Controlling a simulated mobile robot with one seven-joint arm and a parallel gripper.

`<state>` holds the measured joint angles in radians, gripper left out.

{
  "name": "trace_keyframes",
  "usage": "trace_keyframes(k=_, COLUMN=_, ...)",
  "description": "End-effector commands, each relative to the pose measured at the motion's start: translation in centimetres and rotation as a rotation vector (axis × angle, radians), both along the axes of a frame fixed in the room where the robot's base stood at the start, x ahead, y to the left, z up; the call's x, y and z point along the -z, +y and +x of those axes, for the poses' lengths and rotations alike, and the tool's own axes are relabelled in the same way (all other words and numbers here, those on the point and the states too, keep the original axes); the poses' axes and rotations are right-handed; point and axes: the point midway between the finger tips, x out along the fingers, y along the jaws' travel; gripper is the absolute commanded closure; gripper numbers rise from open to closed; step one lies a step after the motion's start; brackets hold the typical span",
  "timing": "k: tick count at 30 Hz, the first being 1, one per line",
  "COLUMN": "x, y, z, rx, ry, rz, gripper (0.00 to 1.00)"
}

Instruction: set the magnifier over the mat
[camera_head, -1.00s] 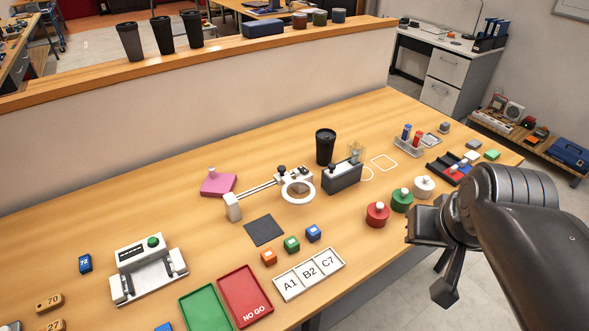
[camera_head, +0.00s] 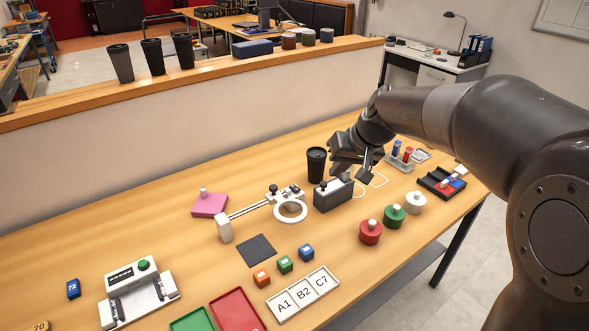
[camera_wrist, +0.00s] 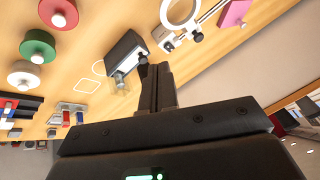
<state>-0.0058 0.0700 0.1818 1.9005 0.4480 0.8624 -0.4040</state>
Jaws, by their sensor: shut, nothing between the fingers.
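My gripper (camera_head: 368,176) is shut and empty, above the bench to the right of the grey box, apart from the magnifier. In the wrist view the magnifier ring (camera_wrist: 181,12) shows at the top, and my gripper's fingers (camera_wrist: 158,80) are together. The mat is outside the wrist view.
A grey box (camera_head: 332,197) and a black cup (camera_head: 316,164) stand between my gripper and the magnifier. Red (camera_head: 370,233), green (camera_head: 394,217) and white (camera_head: 415,203) knobbed discs line the right front. Small coloured cubes sit near the mat. A pink block (camera_head: 209,205) stands behind the magnifier arm.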

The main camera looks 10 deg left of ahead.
Motion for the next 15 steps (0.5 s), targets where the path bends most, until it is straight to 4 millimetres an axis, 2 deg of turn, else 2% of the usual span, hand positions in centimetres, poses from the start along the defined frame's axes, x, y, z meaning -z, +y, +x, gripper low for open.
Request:
trace_keyframes(k=1, x=0.7, y=0.8, z=1.2, rx=-0.014, ry=0.009, rz=0.018, gripper=1.00)
trace_keyframes(k=6, x=2.2, y=3.2, z=4.2, rx=-0.053, ry=0.022, rz=0.075, gripper=1.00)
trace_keyframes(k=10, x=3.1, y=4.3, z=5.7, rx=-0.071, ry=0.027, rz=0.107, gripper=1.00)
trace_keyframes(k=15, x=3.5, y=5.0, z=6.6, rx=-0.083, ry=0.028, rz=0.125, gripper=1.00)
